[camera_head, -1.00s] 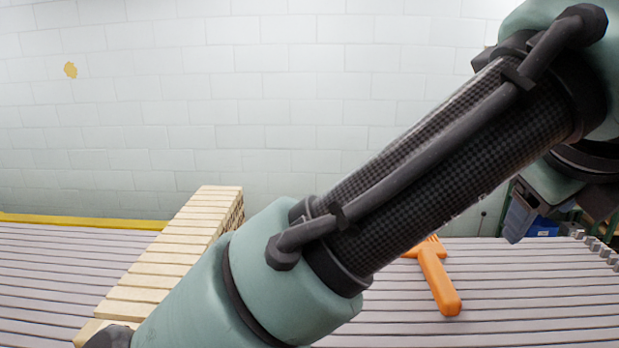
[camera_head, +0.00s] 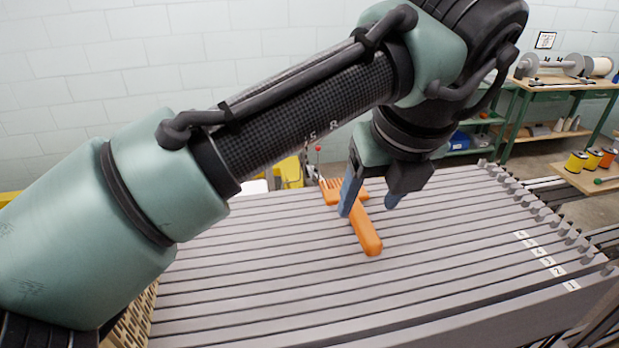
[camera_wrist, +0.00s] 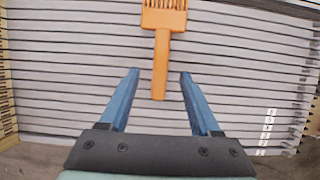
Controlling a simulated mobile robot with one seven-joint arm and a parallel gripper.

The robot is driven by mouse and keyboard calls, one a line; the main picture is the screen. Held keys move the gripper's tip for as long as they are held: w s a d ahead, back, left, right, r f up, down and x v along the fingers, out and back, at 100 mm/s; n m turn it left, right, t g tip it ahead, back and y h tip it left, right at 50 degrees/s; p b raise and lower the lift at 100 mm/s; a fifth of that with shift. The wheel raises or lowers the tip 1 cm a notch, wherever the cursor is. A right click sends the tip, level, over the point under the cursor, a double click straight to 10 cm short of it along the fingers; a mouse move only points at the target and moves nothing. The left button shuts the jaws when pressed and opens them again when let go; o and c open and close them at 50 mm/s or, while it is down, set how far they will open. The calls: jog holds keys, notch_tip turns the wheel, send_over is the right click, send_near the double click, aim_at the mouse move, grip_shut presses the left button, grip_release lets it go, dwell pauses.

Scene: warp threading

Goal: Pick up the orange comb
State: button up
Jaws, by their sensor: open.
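The orange comb (camera_head: 364,229) lies on the grey slatted surface, its toothed head at the far end and its handle toward me. In the wrist view the comb (camera_wrist: 162,57) has its head at the top and its handle pointing down between the blue fingers. My gripper (camera_head: 368,205) is open and empty, over the comb, with one finger partly covering it in the head view. In the wrist view my gripper (camera_wrist: 159,75) has its fingers apart on either side of the handle end, with gaps on both sides. Its exact height above the comb cannot be told.
The slatted surface (camera_head: 260,290) is clear around the comb. A row of pegs (camera_head: 535,205) and number labels (camera_head: 547,261) line its right side. A green bench (camera_head: 565,85) and spools on a small table (camera_head: 592,160) stand behind right.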

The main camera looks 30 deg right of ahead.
aim_at(363, 217)
jog(key=p+x, duration=0.1)
jog(key=x, duration=0.3)
jog(key=shift+f, duration=0.1)
grip_shut()
